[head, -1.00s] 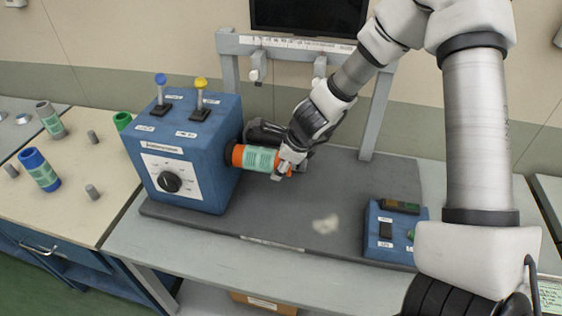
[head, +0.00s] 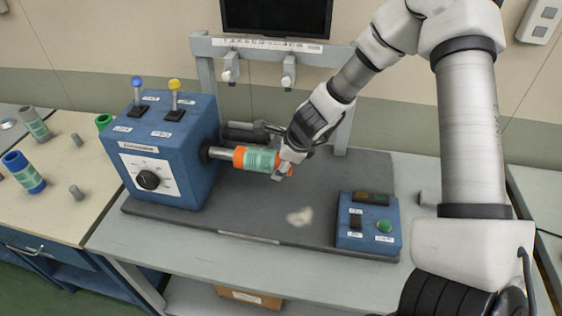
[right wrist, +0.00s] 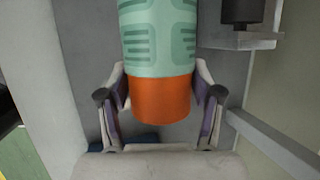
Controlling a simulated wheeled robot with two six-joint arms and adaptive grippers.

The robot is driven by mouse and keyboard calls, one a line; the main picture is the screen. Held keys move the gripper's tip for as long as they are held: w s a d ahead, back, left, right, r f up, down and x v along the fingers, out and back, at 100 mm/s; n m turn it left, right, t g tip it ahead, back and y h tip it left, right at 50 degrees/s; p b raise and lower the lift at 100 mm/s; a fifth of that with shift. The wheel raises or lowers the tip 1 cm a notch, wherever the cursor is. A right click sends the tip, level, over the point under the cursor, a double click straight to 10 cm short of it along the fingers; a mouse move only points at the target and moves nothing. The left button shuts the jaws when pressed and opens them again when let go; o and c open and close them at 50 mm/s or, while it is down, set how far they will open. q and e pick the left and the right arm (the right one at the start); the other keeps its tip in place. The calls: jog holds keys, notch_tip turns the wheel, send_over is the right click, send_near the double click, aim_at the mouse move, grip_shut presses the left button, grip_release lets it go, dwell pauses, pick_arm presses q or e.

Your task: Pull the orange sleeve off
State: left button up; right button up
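The orange sleeve (head: 258,160) has orange ends and a pale green printed band. It lies level on the metal shaft (head: 219,153) of the blue machine (head: 165,148), with a bare length of shaft showing between its left end and the machine. My right gripper (head: 284,171) is shut on the sleeve's right end. In the right wrist view the fingers of the right gripper (right wrist: 160,95) flank the orange end of the sleeve (right wrist: 160,40). Whether shaft is still inside the sleeve is hidden. My left gripper is not in view.
A black arm-like part (head: 245,132) lies behind the sleeve. A blue control box (head: 367,224) stands at the front right of the dark mat (head: 205,215). Blue, grey and green sleeves and several pegs are on the left table (head: 75,165). The mat right of the sleeve is mostly clear.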

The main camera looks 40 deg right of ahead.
jog(key=o, duration=1.5)
jog(key=shift+f, duration=0.15)
jog(key=shift+o, duration=0.5)
jog(key=shift+w, duration=0.1)
jog(key=shift+r, duration=0.5)
jog(key=a+v, duration=0.1)
jog(key=v, duration=1)
jog(key=shift+d, duration=0.5)
